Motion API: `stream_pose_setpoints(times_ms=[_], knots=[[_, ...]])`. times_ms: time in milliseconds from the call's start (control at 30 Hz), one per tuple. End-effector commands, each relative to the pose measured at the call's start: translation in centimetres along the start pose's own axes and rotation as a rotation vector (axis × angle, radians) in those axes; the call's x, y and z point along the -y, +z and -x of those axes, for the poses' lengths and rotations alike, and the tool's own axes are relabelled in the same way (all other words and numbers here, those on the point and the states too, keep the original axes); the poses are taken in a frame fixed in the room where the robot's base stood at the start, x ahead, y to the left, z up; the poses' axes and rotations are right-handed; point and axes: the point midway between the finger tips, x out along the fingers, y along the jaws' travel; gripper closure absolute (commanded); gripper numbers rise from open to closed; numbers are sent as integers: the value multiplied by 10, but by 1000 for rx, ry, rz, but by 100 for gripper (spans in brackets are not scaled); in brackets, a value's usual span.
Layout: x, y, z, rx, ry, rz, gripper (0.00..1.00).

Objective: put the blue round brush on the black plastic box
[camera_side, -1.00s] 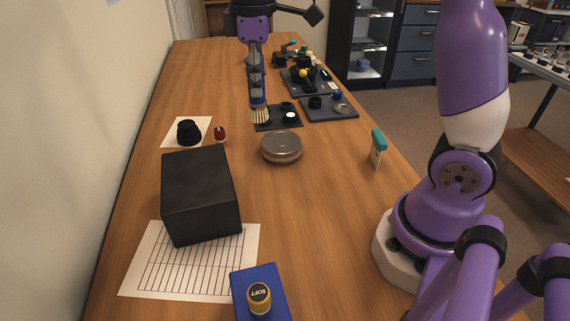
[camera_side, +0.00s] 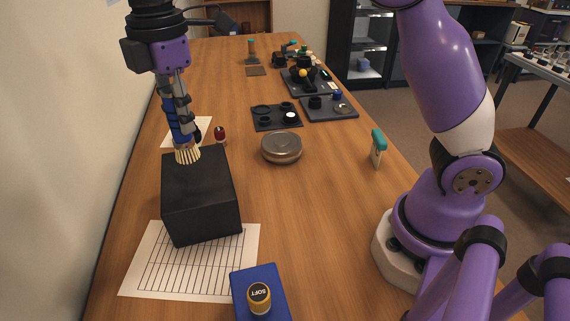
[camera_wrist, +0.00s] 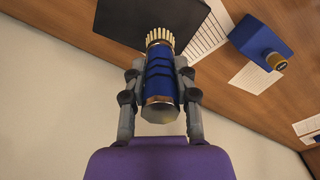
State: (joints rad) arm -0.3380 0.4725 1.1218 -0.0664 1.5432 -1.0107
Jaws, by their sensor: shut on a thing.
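The blue round brush (camera_side: 171,124) has pale bristles that point down. My gripper (camera_side: 178,108) is shut on its blue handle and holds it roughly upright, slightly tilted. The black plastic box (camera_side: 200,195) stands on the wooden table at the left in the side view. The bristle tips appear at the far end of the box's top; I cannot tell whether they touch it. In the wrist view, my gripper (camera_wrist: 160,88) has a finger on each side of the brush (camera_wrist: 160,75), and the bristles overlap the edge of the black box (camera_wrist: 130,18).
A lined sheet (camera_side: 150,275) lies in front of the box, with a blue block (camera_side: 245,300) beside it. A round metal tin (camera_side: 281,147) and a small red item (camera_side: 220,134) stand nearby. Dark trays (camera_side: 276,117) lie farther back. The wall is close on the left.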

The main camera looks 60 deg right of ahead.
Motion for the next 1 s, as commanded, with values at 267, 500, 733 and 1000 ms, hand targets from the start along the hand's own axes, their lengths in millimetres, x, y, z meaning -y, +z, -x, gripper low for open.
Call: stream_pose_setpoints(times_ms=[267,500,733,1000], knots=[[-18,12,-21,0,-1,0,100],[-18,12,-52,0,0,1,100],[-18,12,-53,0,2,0,100],[-18,11,-55,0,2,0,38]])
